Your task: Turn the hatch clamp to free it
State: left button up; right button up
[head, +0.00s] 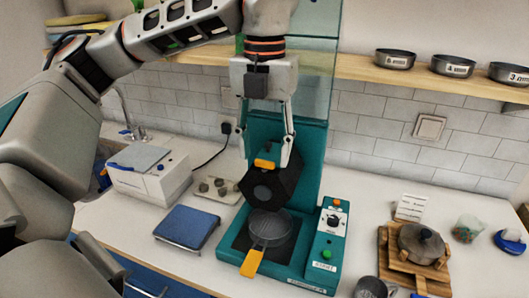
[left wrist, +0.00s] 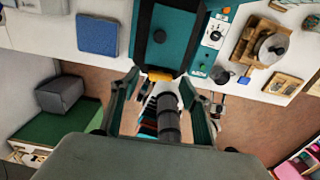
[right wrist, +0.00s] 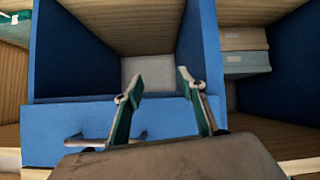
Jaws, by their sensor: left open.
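A teal machine (head: 310,85) stands on the counter. A black six-sided block (head: 272,186) on its front carries an orange tab (head: 264,163), which I take to be the hatch clamp. My left gripper (head: 265,158) is open, fingers pointing down, one on each side of the tab. The orange tab (left wrist: 158,76) also shows between the fingertips of the left gripper (left wrist: 160,82) in the left wrist view. I cannot tell whether the fingers touch it. My right gripper (right wrist: 158,82) is open and empty in the right wrist view, in front of a blue compartment.
A round dark pan (head: 268,228) with an orange handle (head: 251,263) sits below the block. A control panel (head: 331,235) is to its right. A blue-topped scale (head: 187,227) lies left, a wooden board (head: 437,273) right.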

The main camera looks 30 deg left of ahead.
aim_at(264, 161)
pick_arm(q)
notch_tip(264, 161, up, 11)
jog(key=shift+f, duration=0.15)
dwell(0.7)
